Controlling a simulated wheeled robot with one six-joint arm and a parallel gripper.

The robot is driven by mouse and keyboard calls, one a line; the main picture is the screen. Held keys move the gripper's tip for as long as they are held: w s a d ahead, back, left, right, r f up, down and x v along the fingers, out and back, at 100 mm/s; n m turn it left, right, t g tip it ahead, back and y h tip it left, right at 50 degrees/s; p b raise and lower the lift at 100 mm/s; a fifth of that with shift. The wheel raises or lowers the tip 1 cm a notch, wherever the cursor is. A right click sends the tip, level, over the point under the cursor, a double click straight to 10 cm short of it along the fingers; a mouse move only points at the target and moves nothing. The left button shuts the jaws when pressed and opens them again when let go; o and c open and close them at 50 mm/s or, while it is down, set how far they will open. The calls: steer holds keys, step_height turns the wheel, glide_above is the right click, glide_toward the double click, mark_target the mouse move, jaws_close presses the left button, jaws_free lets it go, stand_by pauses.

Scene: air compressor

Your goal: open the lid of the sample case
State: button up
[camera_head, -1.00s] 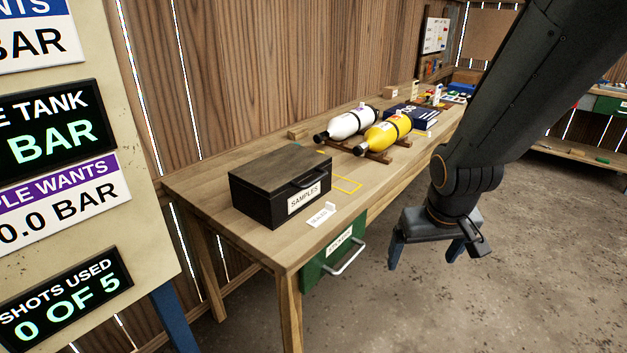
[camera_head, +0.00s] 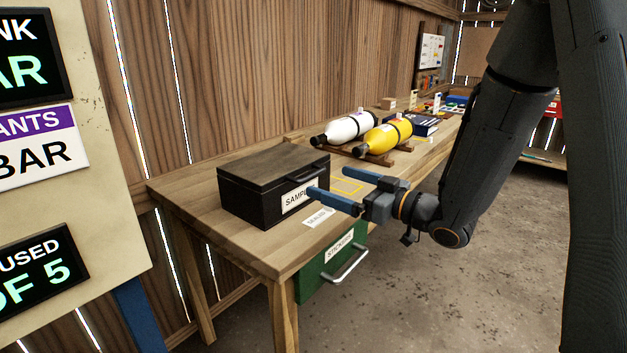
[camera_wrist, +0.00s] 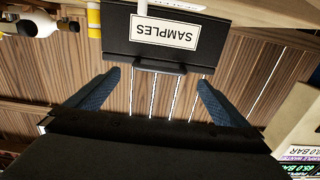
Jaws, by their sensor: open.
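The black sample case (camera_head: 250,208) stands on the wooden bench with its brown-topped lid (camera_head: 270,165) shut. A white "SAMPLES" label is on its front, partly covered by my finger in the head view. A dark handle (camera_head: 308,178) sits on the front near the lid edge. My gripper (camera_head: 328,182) is open and empty, level with the case front, its blue fingers pointing at it. In the wrist view the case (camera_wrist: 120,30) appears upside down, and its handle (camera_wrist: 160,67) lies between and beyond the fingertips. I cannot tell whether any finger touches the case.
White (camera_head: 345,128) and yellow (camera_head: 383,137) cylinders rest behind on cradles. A green "STICKERS" drawer (camera_head: 325,272) hangs under the bench edge. A display board (camera_head: 90,240) stands at left.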

mark_target(315, 175)
steer(key=x, duration=0.7)
steer(key=shift+w+a, duration=0.1)
steer(key=shift+a, duration=0.05)
steer(key=c, duration=1.3)
